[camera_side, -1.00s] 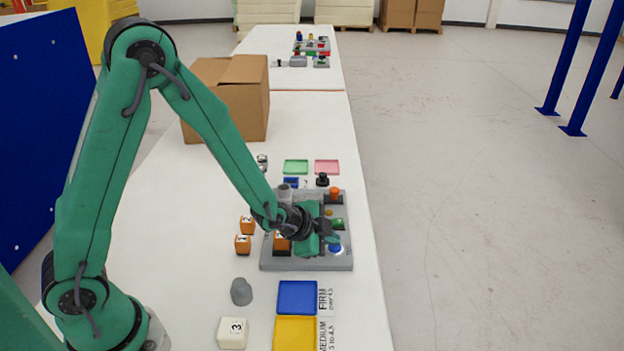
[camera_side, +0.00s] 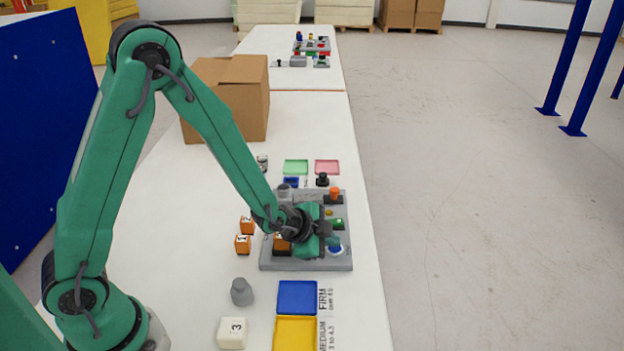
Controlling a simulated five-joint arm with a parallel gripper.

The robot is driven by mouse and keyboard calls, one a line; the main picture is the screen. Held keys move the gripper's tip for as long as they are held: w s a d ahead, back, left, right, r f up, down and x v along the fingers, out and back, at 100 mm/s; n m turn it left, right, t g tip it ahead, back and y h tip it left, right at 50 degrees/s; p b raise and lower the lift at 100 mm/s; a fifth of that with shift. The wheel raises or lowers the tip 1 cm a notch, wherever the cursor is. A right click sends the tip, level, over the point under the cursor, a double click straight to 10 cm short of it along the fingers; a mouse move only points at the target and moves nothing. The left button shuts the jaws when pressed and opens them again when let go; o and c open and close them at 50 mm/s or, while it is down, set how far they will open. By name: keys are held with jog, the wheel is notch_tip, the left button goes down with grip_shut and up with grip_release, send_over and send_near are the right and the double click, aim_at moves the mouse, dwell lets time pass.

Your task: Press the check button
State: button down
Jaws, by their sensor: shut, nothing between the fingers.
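The grey test panel (camera_side: 345,262) lies on the white table and carries several controls along its right side. A blue button (camera_side: 336,250) is at the near right, a green one (camera_side: 339,225) is behind it, and an orange knob (camera_side: 334,191) is farther back. I cannot read which one is labelled check. My gripper (camera_side: 333,241) is shut and empty, with its tips right at the blue button, partly covering it. I cannot tell whether they touch. An orange block (camera_side: 282,244) on the panel is partly hidden by my gripper.
Orange numbered blocks (camera_side: 243,244), a grey cylinder (camera_side: 242,291) and a white block (camera_side: 232,333) stand left of the panel and trays. Blue (camera_side: 297,296) and yellow (camera_side: 295,333) trays lie in front. A cardboard box (camera_side: 240,98) stands farther back.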

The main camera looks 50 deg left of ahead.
aim_at(330, 249)
jog(key=shift+r, duration=0.85)
jog(key=shift+r, duration=0.15)
jog(key=shift+r, duration=2.3)
jog(key=shift+r, duration=0.15)
